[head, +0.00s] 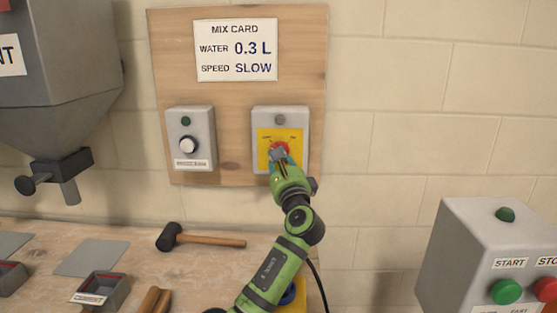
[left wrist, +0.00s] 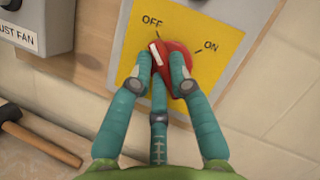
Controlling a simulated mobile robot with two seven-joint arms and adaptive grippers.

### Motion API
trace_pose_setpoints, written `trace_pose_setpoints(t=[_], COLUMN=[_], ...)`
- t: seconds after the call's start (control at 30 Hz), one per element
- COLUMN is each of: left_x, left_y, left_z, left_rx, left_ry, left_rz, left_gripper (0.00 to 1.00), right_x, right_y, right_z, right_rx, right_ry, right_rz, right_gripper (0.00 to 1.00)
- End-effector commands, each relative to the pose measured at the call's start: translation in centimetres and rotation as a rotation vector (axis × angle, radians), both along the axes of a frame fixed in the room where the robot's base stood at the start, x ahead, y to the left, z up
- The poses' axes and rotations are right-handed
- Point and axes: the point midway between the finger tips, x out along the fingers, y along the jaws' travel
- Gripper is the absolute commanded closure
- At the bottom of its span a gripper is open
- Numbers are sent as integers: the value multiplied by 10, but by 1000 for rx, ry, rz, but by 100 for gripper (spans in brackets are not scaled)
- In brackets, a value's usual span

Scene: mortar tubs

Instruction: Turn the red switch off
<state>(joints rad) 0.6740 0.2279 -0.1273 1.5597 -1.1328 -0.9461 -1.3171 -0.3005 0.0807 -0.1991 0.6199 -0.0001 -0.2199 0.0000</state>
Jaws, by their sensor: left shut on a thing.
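The red switch (left wrist: 178,62) is a round red knob with a raised grip and a white pointer mark. It sits on a yellow plate (left wrist: 200,38) marked OFF and ON. In the left wrist view the white mark points up toward the OFF side. In the head view the knob (head: 279,147) is on the right-hand grey box (head: 300,122), mostly covered by my gripper. My left gripper (left wrist: 162,72) is shut on the knob, with teal fingers on both sides; it also shows in the head view (head: 279,157). My right gripper is not in view.
A grey box with a white knob (head: 188,145) is left on the wooden board (head: 232,130), below a mix card (head: 236,50). A hammer (head: 205,240) and small trays (head: 102,290) lie on the bench. A START/STOP box (head: 470,250) stands right; a hopper (head: 60,60) hangs left.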

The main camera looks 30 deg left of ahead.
Motion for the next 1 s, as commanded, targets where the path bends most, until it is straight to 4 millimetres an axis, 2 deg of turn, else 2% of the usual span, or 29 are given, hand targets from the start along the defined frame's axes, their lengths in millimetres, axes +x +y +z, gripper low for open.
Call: trace_pose_setpoints(t=[0.23, 0.27, 0.67, 0.77, 1.0], left_x=[0, 0, -2, -10, -43], left_y=[0, 0, -4, -13, -49], left_z=[-2, -2, -2, -6, -19], left_rx=[-5, -5, -1, -1, -4], left_ry=[1, 1, 0, 1, 1], left_rz=[-1, -1, -2, -4, -4], left_gripper=[100, 70, 70, 70, 70], right_x=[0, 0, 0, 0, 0], right_y=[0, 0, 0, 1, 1], right_z=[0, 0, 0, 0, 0], right_rx=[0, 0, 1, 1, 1], right_ry=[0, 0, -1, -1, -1], right_rz=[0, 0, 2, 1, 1], right_gripper=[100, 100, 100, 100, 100])
